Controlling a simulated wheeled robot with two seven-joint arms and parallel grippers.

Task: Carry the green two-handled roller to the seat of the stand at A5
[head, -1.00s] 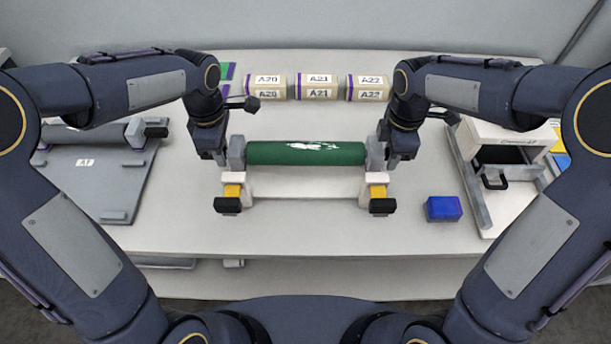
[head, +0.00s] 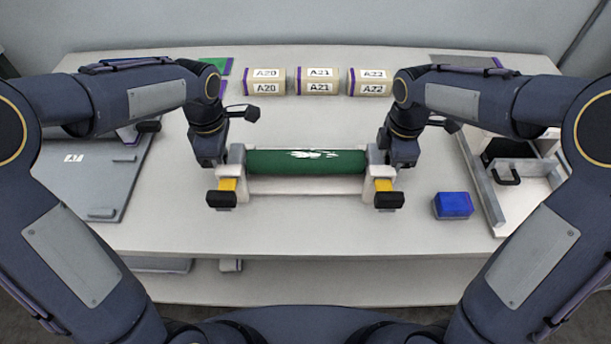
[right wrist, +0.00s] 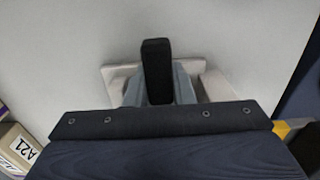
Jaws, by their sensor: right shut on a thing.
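The green roller (head: 306,162) lies level in the head view, with white marks along its top. It sits low between the two white end posts of a pale stand (head: 300,186), which has yellow and black pieces at its front corners. I cannot read a label on the stand. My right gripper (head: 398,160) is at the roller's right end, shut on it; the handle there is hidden. My left gripper (head: 210,160) is at the left end, its jaws hidden. In the right wrist view, a dark bar stands before grey and white parts of the stand (right wrist: 215,84).
A blue block (head: 453,205) lies right of the stand. A grey and white unit with a black handle (head: 505,176) is farther right. Cream blocks marked A20 (head: 265,82), A21 (head: 318,81) and A22 (head: 367,82) line the back. A grey plate (head: 85,180) lies left.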

